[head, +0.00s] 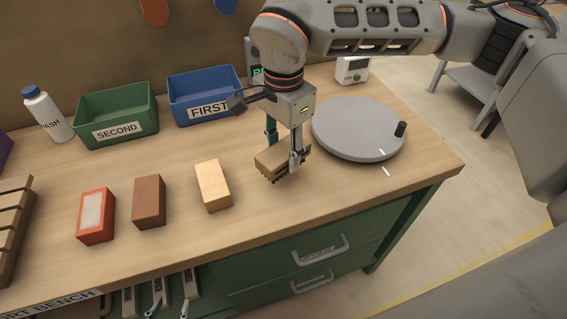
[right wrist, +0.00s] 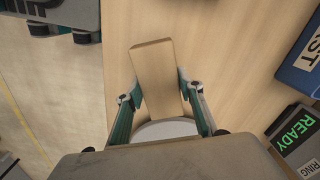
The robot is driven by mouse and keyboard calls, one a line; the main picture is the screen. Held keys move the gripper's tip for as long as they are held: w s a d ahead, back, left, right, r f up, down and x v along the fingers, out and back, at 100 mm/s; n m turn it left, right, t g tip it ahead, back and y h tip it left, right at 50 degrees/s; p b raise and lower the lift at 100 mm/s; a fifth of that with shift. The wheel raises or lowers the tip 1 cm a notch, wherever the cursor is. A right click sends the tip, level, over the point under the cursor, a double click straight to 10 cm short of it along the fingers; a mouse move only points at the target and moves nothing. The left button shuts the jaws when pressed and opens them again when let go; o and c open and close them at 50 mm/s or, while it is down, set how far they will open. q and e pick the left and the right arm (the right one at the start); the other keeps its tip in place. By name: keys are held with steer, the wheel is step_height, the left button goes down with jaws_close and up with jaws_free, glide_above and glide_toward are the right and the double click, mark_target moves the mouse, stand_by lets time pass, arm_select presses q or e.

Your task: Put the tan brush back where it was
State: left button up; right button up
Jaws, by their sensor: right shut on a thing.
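The tan brush (head: 270,160), a wooden block with dark bristles underneath, is between the fingers of my right gripper (head: 283,150). The gripper is shut on it and points down, near the middle of the bench. In the right wrist view the brush (right wrist: 154,75) lies lengthwise between the two fingers (right wrist: 157,100). The bristles are at or just above the bench top; I cannot tell whether they touch.
A tan block (head: 213,186), a brown block (head: 149,202) and an orange block (head: 96,215) stand to the left. A grey turntable (head: 350,130) is right of the brush. A green bin (head: 118,105) and a blue bin (head: 200,90) stand behind. The bench top (head: 260,212) is clear in front.

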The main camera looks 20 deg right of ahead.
mark_target(284, 150)
step_height(284, 150, down, 4)
steer(key=shift+s+r, duration=0.1)
steer(key=shift+r, duration=0.15)
steer(key=shift+f, duration=0.35)
steer(key=o, duration=1.2)
steer(key=shift+f, duration=0.15)
steer(key=shift+c, duration=0.2)
step_height(284, 150, up, 12)
steer(key=shift+r, duration=0.2)
steer(key=shift+p, duration=0.3)
